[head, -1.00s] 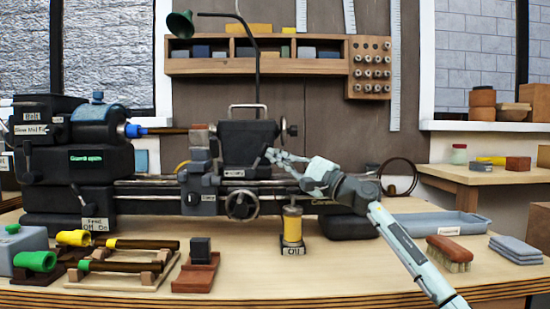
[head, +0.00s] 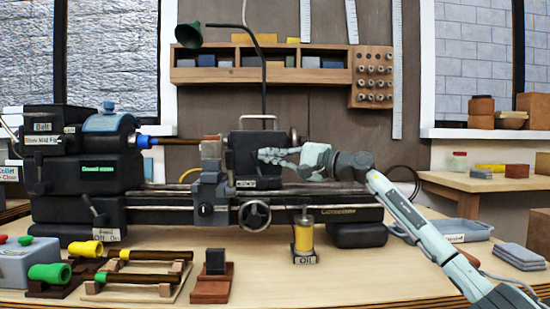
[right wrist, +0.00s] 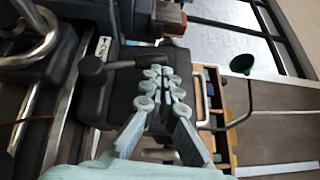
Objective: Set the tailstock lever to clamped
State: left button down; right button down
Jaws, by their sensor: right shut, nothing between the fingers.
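The black tailstock (head: 243,142) stands on the lathe bed, with a carrying handle on top and a small label at its foot. In the right wrist view the tailstock lever is a dark arm with a round knob (right wrist: 92,68), lying sideways across the tailstock body near a white label (right wrist: 103,47). My right gripper (head: 262,156) is in front of the tailstock; its fingers are shut and empty. In the right wrist view its fingertips (right wrist: 160,74) are beside the lever's inner end; I cannot tell whether they touch. My left gripper is not in view.
A grey tray (head: 465,231) and folded cloths (head: 521,257) lie at right. Wooden racks with rods (head: 135,285) and a red block stand (head: 212,284) occupy the front left.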

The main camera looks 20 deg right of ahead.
jog(key=shift+w+a+r+n+g+h, duration=0.1)
jog(key=shift+a+r+n+g+h, duration=0.3)
jog(key=shift+a+g, duration=0.1)
pick_arm(q)
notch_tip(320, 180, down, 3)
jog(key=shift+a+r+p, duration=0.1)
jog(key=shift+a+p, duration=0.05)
jog(key=shift+p, duration=0.2)
pick_arm(e)
jog(key=shift+w+a+f, duration=0.15)
jog(key=shift+a+f, duration=0.1)
jog(key=shift+a, duration=0.2)
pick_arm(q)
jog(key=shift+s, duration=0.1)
pick_arm(e)
jog(key=shift+r, duration=0.1)
